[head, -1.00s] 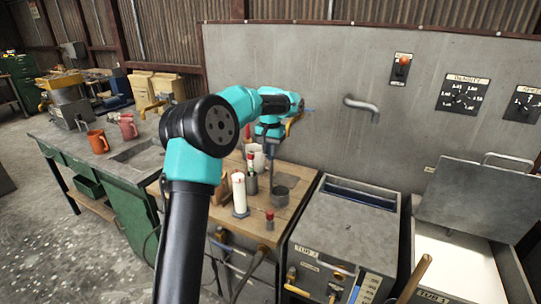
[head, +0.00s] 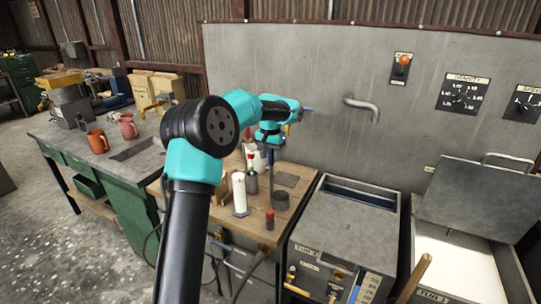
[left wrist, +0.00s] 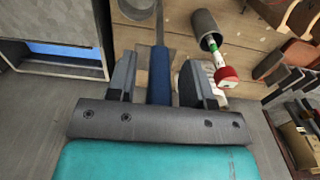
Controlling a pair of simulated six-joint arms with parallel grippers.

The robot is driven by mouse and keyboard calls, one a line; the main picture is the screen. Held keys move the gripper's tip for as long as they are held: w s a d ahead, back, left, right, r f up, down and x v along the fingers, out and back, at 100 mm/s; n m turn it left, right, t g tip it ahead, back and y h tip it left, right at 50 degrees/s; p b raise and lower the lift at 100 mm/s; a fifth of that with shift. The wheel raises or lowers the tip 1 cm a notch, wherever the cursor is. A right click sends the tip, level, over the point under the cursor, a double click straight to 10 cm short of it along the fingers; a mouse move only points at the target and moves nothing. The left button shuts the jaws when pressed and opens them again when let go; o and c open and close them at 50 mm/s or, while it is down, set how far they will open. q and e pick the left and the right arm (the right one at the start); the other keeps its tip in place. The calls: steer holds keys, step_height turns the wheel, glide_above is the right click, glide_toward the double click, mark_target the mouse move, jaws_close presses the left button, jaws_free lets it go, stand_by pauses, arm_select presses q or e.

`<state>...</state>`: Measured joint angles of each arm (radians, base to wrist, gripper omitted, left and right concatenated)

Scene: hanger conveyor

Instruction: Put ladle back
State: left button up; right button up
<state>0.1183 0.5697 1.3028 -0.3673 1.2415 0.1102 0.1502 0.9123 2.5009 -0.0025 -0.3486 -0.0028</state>
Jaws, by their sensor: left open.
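The ladle shows in the left wrist view, with its blue handle (left wrist: 160,76) between my two fingers and its grey shaft running away to the table. A grey round cup shape (left wrist: 137,7) at the picture's top edge appears to be its bowl, partly cut off. My left gripper (left wrist: 158,68) is open around the handle, with a finger on each side. In the head view my left gripper (head: 270,145) is above the wooden table (head: 248,232). My right gripper is not in view.
A grey holder (left wrist: 205,25) contains a red-ended tool (left wrist: 226,73). A metal tank (head: 345,226) stands right of the table.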

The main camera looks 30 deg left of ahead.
arm_select(q)
steer(key=shift+r, duration=0.1)
step_height(320, 180, up, 12)
steer(key=shift+r, duration=0.1)
stand_by(0.5)
stand_by(1.5)
